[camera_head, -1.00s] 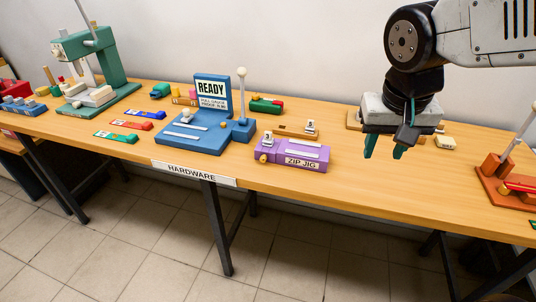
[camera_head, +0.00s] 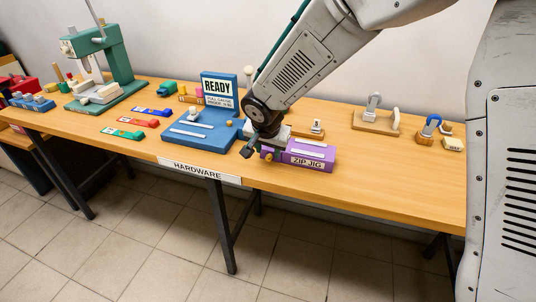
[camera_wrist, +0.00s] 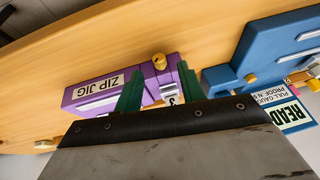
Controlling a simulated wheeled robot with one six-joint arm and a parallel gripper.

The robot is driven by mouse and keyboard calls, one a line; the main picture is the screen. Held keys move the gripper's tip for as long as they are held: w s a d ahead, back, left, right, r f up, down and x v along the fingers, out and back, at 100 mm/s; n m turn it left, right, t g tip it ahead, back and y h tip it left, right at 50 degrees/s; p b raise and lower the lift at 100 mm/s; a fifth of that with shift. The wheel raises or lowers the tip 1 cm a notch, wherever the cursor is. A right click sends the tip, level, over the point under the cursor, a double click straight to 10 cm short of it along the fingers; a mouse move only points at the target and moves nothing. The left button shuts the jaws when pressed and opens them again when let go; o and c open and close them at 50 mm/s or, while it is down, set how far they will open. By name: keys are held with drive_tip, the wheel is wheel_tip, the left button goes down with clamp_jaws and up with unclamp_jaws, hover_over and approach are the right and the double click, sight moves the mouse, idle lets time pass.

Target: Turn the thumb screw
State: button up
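The purple zip jig (camera_head: 312,163) stands near the table's front edge, with a "ZIP JIG" label on its front. In the wrist view the jig (camera_wrist: 80,96) lies beneath my gripper. A yellow knob, which looks like the thumb screw (camera_wrist: 159,61), sticks out of the jig's side; it also shows small in the head view (camera_head: 269,156). My gripper (camera_wrist: 159,86) has its green fingers apart over the end of the jig. The knob lies between their lines, just beyond the tips, and contact cannot be told. A white block marked 3 (camera_wrist: 170,97) shows between the fingers.
The blue fixture (camera_head: 190,140) with a "READY" sign stands close to the left of the jig. Red, blue and green strips (camera_head: 139,123) lie farther left. A wooden block with a grey clip (camera_head: 375,122) stands at the right.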

sight(266, 156)
drive_tip(key=shift+x, duration=1.8)
drive_tip(key=shift+c, duration=0.3)
clamp_jaws()
drive_tip(key=h, duration=0.1)
drive_tip(key=g+h, duration=0.1)
drive_tip(key=h, duration=0.1)
drive_tip(key=shift+w+a+n, duration=0.15)
drive_tip(key=shift+a+n, duration=0.15)
drive_tip(key=shift+a, duration=0.1)
drive_tip(key=shift+w+a+f+n+g+h, duration=0.15)
drive_tip(key=shift+n+g+h, duration=0.15)
drive_tip(key=shift+h, duration=0.7)
drive_tip(key=shift+s+a+r+n+g+h, duration=0.1)
drive_tip(key=shift+a+n+g+h, duration=0.15)
drive_tip(key=shift+h, duration=0.75)
drive_tip(key=shift+d+f, duration=0.1)
